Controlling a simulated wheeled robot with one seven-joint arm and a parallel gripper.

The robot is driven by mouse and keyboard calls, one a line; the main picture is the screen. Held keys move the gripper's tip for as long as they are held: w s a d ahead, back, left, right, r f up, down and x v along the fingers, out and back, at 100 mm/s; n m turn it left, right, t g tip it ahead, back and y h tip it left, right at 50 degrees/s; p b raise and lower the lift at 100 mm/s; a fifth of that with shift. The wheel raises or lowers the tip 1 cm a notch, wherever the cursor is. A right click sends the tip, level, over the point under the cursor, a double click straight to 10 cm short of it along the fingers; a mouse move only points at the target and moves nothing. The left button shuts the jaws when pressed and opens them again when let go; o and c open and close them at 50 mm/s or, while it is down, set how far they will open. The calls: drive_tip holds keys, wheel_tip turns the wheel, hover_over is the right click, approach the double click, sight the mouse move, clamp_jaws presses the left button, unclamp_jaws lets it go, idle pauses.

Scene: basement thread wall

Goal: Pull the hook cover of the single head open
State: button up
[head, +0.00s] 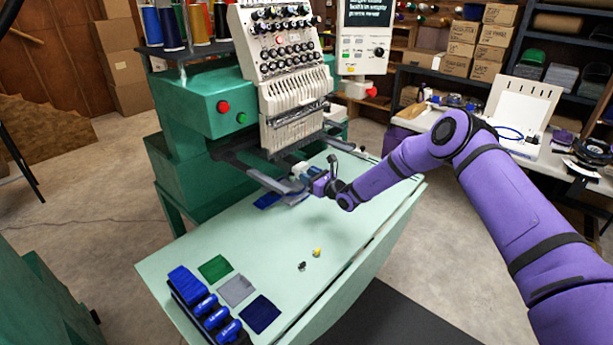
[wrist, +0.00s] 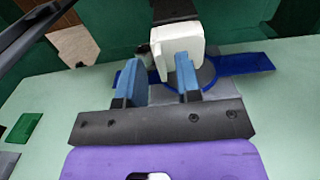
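The green embroidery machine (head: 205,105) stands at the back with its single head (head: 285,75) above the pale green table. A white rounded block, seemingly the hook cover (wrist: 178,48), sits at the end of a dark arm under the head. In the head view it is small and partly hidden by my gripper. My gripper (wrist: 158,62) has two blue fingers spread apart. The right finger overlaps the white block in the wrist view; the left finger is left of it. I cannot tell whether either touches it. In the head view my gripper (head: 308,173) is low beneath the head.
A blue piece (wrist: 245,64) lies on the table below the block. A small yellow item (head: 317,252) lies mid-table. The table's middle is mostly clear.

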drive_tip(key=shift+w+a, duration=0.3)
drive_tip(key=shift+a, duration=0.1)
clamp_jaws()
